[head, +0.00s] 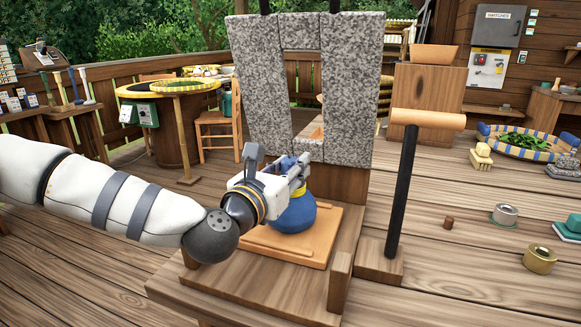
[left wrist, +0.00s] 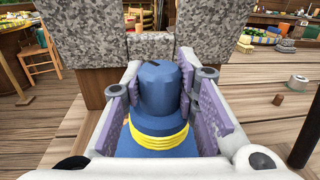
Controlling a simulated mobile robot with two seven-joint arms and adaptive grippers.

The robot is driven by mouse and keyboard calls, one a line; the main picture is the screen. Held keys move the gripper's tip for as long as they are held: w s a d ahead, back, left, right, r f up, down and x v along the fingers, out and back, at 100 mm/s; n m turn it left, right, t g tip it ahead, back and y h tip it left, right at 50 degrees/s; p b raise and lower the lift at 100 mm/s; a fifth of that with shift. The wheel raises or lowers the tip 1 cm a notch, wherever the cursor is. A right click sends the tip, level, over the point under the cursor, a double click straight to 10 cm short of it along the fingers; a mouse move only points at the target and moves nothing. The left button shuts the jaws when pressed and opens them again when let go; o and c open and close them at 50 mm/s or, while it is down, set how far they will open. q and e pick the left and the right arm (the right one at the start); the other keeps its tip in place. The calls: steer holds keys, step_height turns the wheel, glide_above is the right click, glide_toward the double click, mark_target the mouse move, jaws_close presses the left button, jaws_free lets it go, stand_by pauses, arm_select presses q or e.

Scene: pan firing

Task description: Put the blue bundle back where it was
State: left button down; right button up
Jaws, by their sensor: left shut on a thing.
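The blue bundle (head: 294,216) is a round blue sack with a yellow tie around its neck. It sits over the orange-brown board (head: 318,249) on the low wooden stand, in front of the grey stone frame. Its underside looks at or just above the board; I cannot tell which. My left gripper (head: 287,172) is shut on the bundle's top, above the yellow tie. In the left wrist view the blue bundle (left wrist: 158,90) stands upright between the purple-padded fingers. My right gripper is not in view.
The grey speckled stone frame (head: 262,95) rises close behind the gripper. A black post with a wooden crossbar (head: 428,119) stands just to the right. Several small tins and a striped tray (head: 530,143) lie on the deck at right. The deck between is mostly clear.

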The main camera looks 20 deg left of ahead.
arm_select(q)
steer(key=shift+f, duration=0.1)
steer(key=c, duration=1.3)
jaws_free()
steer(key=shift+f, duration=0.1)
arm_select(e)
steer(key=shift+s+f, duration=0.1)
arm_select(q)
steer(key=shift+r, duration=0.2)
steer(key=shift+s, duration=0.3)
steer(key=s, duration=0.3)
steer(key=s+a, duration=0.1)
steer(key=s, duration=0.3)
steer(key=s+p, duration=0.1)
steer(key=s, duration=0.3)
steer(key=shift+s+a, duration=0.2)
steer(key=shift+a, duration=0.2)
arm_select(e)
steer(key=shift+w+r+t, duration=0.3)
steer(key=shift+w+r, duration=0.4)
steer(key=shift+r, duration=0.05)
